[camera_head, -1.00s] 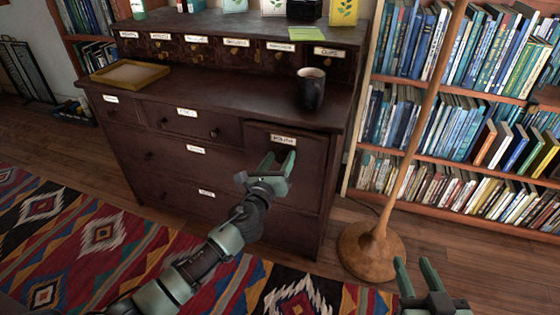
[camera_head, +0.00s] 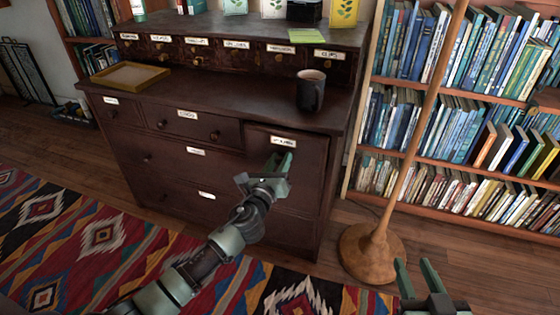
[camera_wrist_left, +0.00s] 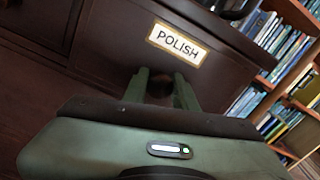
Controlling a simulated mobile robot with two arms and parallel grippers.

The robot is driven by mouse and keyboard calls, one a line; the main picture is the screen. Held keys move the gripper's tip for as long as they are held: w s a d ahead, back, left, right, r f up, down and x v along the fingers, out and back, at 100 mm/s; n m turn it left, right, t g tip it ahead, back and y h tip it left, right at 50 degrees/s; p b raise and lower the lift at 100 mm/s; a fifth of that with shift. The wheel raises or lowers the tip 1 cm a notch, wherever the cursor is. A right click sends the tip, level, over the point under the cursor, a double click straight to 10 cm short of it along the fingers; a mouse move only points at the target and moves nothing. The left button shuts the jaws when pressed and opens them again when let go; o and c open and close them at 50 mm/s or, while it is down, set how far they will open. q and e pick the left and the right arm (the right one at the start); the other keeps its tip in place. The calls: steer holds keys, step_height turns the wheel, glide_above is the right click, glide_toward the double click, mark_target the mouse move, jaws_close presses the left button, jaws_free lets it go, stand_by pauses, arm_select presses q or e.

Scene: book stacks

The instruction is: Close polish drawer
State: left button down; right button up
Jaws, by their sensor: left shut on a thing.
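The polish drawer (camera_head: 312,158) is the dark wooden drawer at the upper right of the dresser front. Its front seems to stand slightly proud of the dresser; I cannot tell exactly how far. Its framed POLISH label (camera_wrist_left: 177,45) is clear in the left wrist view. My left gripper (camera_head: 278,163) is at the drawer front just below the label. In the left wrist view its fingers (camera_wrist_left: 163,88) are closed around a dark knob, mostly hidden between them. My right gripper (camera_head: 418,278) is at the lower right, its fingers apart and empty, away from the dresser.
A dark mug (camera_head: 310,92) stands on the dresser top above the drawer. A yellow-rimmed tray (camera_head: 130,75) lies at the left of the top. A wooden lamp stand (camera_head: 372,250) rises right of the dresser, before bookshelves. A patterned rug (camera_head: 100,235) covers the floor in front.

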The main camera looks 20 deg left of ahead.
mark_target(283, 154)
stand_by(0.9)
